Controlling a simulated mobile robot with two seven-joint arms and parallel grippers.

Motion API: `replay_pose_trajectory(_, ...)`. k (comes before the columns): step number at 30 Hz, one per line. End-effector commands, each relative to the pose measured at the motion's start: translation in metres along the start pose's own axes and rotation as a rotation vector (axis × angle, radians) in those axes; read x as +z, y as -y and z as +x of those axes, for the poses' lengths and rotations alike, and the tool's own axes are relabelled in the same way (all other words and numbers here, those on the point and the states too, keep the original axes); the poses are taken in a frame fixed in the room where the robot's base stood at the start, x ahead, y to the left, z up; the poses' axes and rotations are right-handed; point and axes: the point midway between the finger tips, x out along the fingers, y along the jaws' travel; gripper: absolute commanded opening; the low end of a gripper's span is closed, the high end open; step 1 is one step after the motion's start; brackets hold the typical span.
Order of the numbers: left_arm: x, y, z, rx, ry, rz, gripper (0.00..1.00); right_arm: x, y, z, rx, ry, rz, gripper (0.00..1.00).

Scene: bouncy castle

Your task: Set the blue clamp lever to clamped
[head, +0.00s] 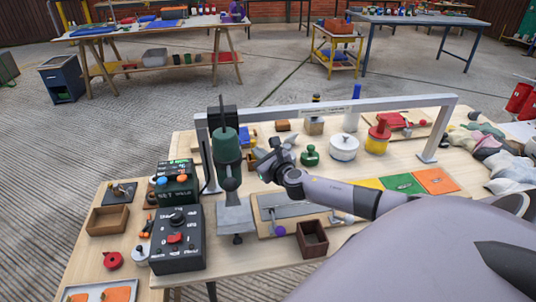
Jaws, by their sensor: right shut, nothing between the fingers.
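My right gripper (266,160) reaches in from the right, above the middle of the workbench and just right of the dark green press-like tool (227,150). It is shut and holds nothing. I cannot clearly make out a blue clamp lever. A small blue part (245,137) shows behind the gripper, beside a yellow piece, partly hidden by the green tool; I cannot tell whether it is the lever or how it is set. A lever with a purple knob (278,230) sits at the front of a wooden board with a metal bar. My left gripper is not in view.
A grey metal frame (330,110) spans the bench behind the gripper. Two control boxes stand at left, the nearer one black (177,240). An open brown box (312,239) is at the front. A white pot (344,147) and a yellow-red canister (377,138) stand at the back.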

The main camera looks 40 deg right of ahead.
Motion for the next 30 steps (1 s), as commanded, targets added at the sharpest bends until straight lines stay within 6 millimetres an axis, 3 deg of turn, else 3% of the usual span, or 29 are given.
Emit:
replay_pose_trajectory(6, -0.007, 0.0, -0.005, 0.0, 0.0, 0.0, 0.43, 0.006, 0.003, -0.029, 0.002, 0.0, -0.001, 0.0)
replay_pose_trajectory(12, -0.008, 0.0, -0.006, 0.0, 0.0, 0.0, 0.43, 0.008, 0.004, -0.044, 0.0, 0.0, 0.001, 0.0)
replay_pose_trajectory(30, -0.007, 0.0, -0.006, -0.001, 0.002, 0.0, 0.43, 0.006, -0.001, -0.051, 0.003, -0.001, -0.001, 0.0)
